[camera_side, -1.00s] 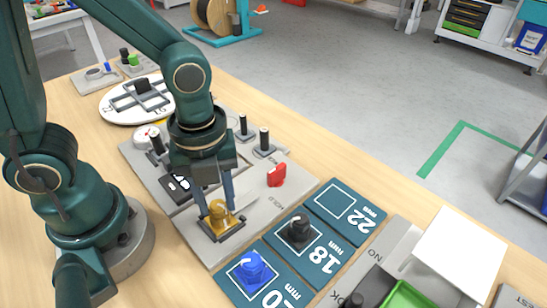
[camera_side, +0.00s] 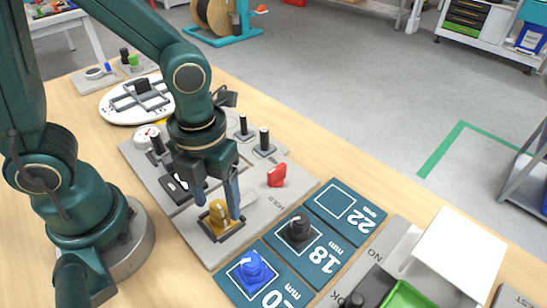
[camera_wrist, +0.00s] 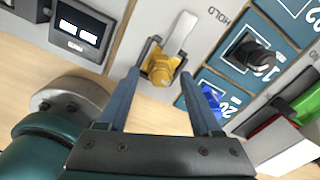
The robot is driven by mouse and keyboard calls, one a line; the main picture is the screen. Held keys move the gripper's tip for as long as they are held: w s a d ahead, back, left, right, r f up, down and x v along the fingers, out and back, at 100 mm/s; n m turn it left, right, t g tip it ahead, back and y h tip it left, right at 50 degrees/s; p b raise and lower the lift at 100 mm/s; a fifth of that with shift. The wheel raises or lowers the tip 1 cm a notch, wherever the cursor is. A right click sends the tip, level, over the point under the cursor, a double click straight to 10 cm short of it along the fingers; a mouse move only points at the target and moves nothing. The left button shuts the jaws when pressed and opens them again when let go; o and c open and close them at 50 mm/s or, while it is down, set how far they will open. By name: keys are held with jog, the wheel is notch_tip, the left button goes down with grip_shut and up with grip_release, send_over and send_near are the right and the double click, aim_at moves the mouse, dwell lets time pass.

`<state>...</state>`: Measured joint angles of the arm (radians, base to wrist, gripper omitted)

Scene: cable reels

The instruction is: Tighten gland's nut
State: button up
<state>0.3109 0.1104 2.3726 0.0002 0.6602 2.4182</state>
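A yellow gland (camera_side: 217,211) stands upright in a small dark-edged holder at the front end of the grey fixture plate. Its hexagonal nut shows in the wrist view (camera_wrist: 160,72). My gripper (camera_side: 220,207) points down over it, with one finger on either side of the gland. The fingers are open, and in the wrist view the gland lies between and just beyond the fingertips (camera_wrist: 160,76). I see clear gaps there, and neither finger visibly touches it. The gland's lower part is hidden in the holder.
A blue gland (camera_side: 252,267) and a black gland (camera_side: 298,230) stand on teal size pads; the 22 mm pad (camera_side: 334,202) is empty. A red part (camera_side: 277,176) and dark posts (camera_side: 264,139) stand behind. A display (camera_wrist: 80,29) shows at upper left in the wrist view.

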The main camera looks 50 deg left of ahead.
notch_tip(320, 180, up, 7)
jog(key=shift+r, duration=0.1)
dwell(0.4)
jog(key=shift+w+a+r, duration=0.15)
jog(key=shift+a+r, duration=0.05)
jog(key=a+r+n+t, duration=0.1)
jog(key=a+n+t, duration=0.1)
jog(key=n, duration=1.3)
jog(key=s+a+r+n+t, duration=0.1)
jog(key=a+r+n+t, duration=0.1)
jog(key=n, duration=1.3)
jog(key=shift+a+r+t, duration=0.3)
jog(key=shift+a+t, duration=0.25)
jog(key=shift+t, duration=0.25)
